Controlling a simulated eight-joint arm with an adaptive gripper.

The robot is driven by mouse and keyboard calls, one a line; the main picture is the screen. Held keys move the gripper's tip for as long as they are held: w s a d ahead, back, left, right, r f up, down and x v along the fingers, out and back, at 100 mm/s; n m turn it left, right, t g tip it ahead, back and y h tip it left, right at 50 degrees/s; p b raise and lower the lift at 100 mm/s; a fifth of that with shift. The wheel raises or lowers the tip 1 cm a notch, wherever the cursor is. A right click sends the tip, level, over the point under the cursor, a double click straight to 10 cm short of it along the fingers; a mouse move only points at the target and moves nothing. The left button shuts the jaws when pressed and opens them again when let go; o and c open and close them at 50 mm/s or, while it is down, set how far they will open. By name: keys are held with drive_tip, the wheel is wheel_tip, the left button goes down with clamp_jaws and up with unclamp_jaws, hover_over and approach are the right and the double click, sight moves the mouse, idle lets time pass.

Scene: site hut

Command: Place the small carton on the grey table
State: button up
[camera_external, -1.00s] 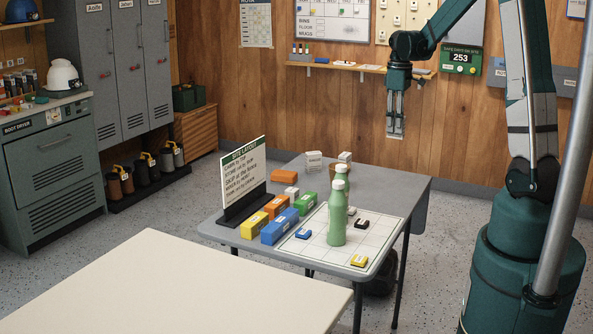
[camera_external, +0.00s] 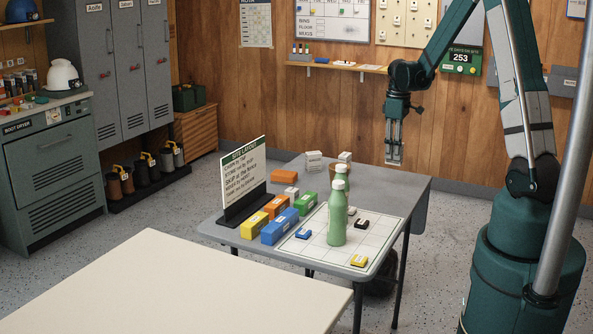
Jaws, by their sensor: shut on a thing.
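My gripper (camera_external: 394,152) points down above and behind the far right part of the grey table (camera_external: 392,187), in front of the wood wall. It is shut on a small pale thing between its fingertips, which I take for the small carton; its outline is mostly hidden by the fingers. The held thing looks well clear of the table top. The grey table bears a white grid sheet (camera_external: 377,240) and several coloured blocks.
Two green bottles (camera_external: 337,222) stand at the grid sheet. A sign (camera_external: 245,178), an orange block (camera_external: 284,176), a blue block (camera_external: 279,227) and small white boxes (camera_external: 314,160) crowd the left and back. The table's right strip is bare. A cream table (camera_external: 190,290) is in front.

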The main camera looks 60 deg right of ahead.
drive_tip(key=shift+f+b, duration=0.55)
drive_tip(key=shift+f, duration=2.55)
drive_tip(key=shift+f+b, duration=0.35)
drive_tip(key=shift+f, duration=1.55)
drive_tip(key=shift+f, duration=0.1)
drive_tip(key=o, duration=0.4)
drive_tip(key=shift+f, duration=0.1)
drive_tip(key=o, duration=0.4)
drive_tip(key=shift+r, duration=0.2)
drive_tip(key=shift+r+p, duration=1)
drive_tip(key=shift+r, duration=5.05)
